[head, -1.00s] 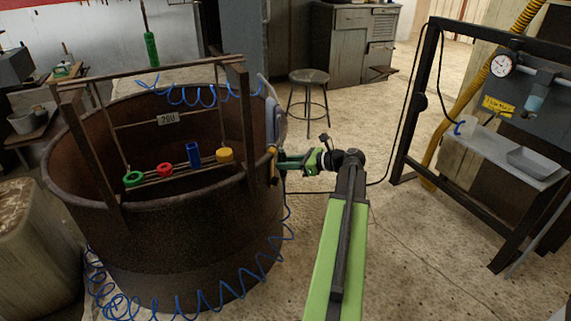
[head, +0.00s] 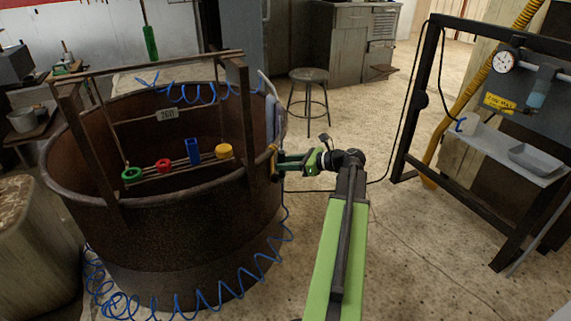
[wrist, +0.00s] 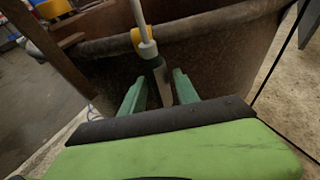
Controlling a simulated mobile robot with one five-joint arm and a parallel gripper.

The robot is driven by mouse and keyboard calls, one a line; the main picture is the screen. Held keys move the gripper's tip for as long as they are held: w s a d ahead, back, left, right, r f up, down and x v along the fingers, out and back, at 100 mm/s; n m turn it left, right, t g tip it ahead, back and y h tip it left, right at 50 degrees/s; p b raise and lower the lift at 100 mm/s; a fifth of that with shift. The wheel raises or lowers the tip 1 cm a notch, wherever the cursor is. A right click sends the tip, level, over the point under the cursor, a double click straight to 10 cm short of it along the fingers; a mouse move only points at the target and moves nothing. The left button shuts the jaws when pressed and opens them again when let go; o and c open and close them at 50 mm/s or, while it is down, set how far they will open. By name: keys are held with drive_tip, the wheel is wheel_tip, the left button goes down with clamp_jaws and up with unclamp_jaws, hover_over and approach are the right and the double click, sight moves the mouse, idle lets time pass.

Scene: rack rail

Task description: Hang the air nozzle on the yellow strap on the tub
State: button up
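The air nozzle (wrist: 147,50) has a pale tube and a dark body with a tan tip. In the wrist view it lies between my gripper's green fingers and its tube crosses the yellow strap (wrist: 137,36) at the tub's rim; I cannot tell whether the strap holds it. My gripper (head: 282,166) is at the right outer side of the rusty tub (head: 190,235). In the wrist view my gripper (wrist: 159,84) has its fingers apart on either side of the nozzle, with a small gap seen at the left. In the head view the nozzle is mostly hidden.
A rack with a green ring (head: 131,175), red ring (head: 163,165), blue block (head: 193,151) and yellow piece (head: 224,151) spans the tub. A coiled blue hose (head: 180,300) runs around its base. A stool (head: 308,77) stands behind; a black frame (head: 415,110) stands right.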

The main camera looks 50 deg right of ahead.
drive_tip(key=shift+o, duration=1.1)
drive_tip(key=p+v, duration=0.5)
drive_tip(key=v, duration=1.2)
drive_tip(key=shift+s, duration=0.2)
drive_tip(key=shift+r, duration=0.1)
